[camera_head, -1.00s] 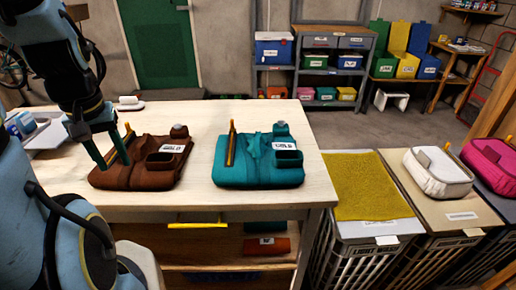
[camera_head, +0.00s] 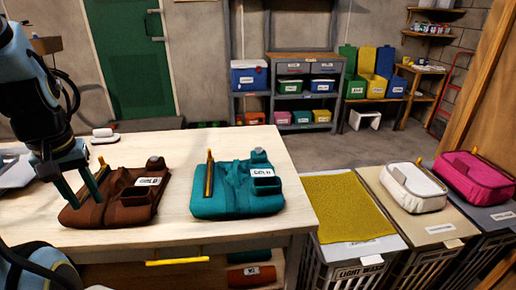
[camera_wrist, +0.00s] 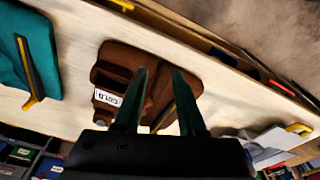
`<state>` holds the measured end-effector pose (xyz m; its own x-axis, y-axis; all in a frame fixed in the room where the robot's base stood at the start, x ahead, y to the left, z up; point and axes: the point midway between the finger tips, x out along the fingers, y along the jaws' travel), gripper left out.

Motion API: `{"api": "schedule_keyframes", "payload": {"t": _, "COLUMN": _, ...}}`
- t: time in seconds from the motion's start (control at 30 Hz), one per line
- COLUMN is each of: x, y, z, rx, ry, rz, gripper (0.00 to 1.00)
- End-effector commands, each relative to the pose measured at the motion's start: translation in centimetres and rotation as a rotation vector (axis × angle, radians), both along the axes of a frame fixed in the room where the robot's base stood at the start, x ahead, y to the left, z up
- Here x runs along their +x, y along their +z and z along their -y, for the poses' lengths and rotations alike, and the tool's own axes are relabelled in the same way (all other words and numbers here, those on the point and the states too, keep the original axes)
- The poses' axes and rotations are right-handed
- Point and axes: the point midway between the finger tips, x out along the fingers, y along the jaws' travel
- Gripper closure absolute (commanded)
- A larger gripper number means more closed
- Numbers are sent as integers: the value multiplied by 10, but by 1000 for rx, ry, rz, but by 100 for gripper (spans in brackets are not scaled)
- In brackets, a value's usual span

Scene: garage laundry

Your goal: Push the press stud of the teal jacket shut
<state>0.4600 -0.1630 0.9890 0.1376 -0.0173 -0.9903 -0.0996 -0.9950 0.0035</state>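The teal jacket (camera_head: 236,190) lies folded on the wooden table, right of the brown jacket. It has an upright yellow-brown strip (camera_head: 209,175) at its left, a white label, an open pocket (camera_head: 266,183) and a small grey knob (camera_head: 259,155) at its back. I cannot tell which part is the press stud. The teal jacket also shows at the left edge of the wrist view (camera_wrist: 22,60). My gripper (camera_head: 87,195) is above the brown jacket (camera_head: 125,195), well left of the teal one. Its two green fingers are apart with nothing seen held between them.
The brown jacket with a white label also shows below my fingers in the wrist view (camera_wrist: 120,62). A white item (camera_head: 104,135) lies at the table's back. Hampers stand right of the table, with a yellow mat (camera_head: 348,205), a white pouch (camera_head: 413,188) and a pink pouch (camera_head: 476,178).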

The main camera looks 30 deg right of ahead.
Motion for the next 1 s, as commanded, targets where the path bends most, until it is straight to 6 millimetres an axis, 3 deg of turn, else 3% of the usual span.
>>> {"api": "schedule_keyframes", "payload": {"t": 0.03, "x": 0, "y": 0, "z": 0, "rx": 0, "ry": 0, "rz": 0, "gripper": 67}}
{"api": "schedule_keyframes", "payload": {"t": 0.33, "x": 0, "y": 0, "z": 0, "rx": 0, "ry": 0, "rz": 0, "gripper": 100}}
{"api": "schedule_keyframes", "payload": {"t": 1.0, "x": 0, "y": 0, "z": 0, "rx": 0, "ry": 0, "rz": 0, "gripper": 100}}
